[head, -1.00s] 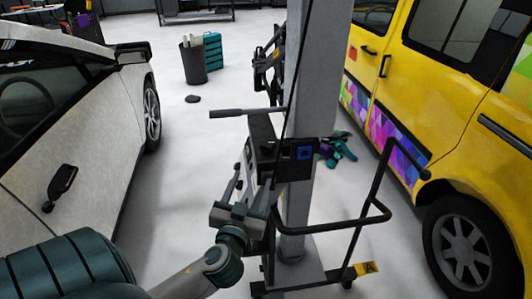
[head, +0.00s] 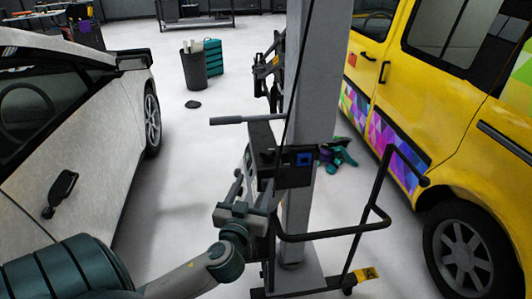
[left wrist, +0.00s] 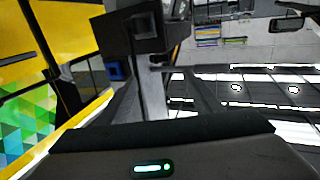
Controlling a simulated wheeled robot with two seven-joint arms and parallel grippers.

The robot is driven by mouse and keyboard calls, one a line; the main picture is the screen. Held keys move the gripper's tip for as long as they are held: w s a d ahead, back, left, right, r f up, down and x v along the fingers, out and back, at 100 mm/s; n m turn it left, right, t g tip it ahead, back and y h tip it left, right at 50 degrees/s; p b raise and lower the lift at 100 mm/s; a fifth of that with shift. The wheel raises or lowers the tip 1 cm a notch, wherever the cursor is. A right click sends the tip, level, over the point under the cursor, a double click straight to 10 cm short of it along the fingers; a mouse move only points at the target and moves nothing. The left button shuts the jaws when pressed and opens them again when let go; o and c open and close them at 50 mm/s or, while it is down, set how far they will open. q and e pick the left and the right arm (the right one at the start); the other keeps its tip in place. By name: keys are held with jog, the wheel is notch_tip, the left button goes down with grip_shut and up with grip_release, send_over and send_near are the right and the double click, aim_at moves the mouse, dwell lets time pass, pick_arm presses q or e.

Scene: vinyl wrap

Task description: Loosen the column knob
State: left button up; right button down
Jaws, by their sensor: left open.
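A wheeled black-and-grey cart stands against a grey post, with a dark box-shaped head (head: 283,168) and a long dark handle (head: 240,120) sticking out to the left at its top. I cannot make out a separate column knob; it is too small or hidden behind my gripper and the box. My left gripper (head: 247,190) is open at the left side of the cart, just below the box. I cannot tell whether its fingers touch the cart. In the left wrist view, a dark angular part of the cart (left wrist: 140,32) hangs close ahead. My right gripper is not in view.
The cart's bent push handle (head: 372,222) reaches right towards a yellow van (head: 435,100). A white car (head: 85,150) stands at the left. A dark bin (head: 194,70) and a teal case (head: 213,57) stand behind. The floor between car and cart is clear.

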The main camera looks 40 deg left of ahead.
aim_at(266, 156)
pick_arm(q)
jog(key=p+x, duration=0.4)
jog(key=x, duration=0.8)
jog(key=shift+w+a+r+p, duration=0.15)
jog(key=shift+w+a+p, duration=0.15)
jog(key=shift+p, duration=0.1)
jog(key=shift+x, duration=0.8)
jog(key=shift+c, duration=0.3)
jog(key=shift+d, duration=0.1)
jog(key=c, duration=1)
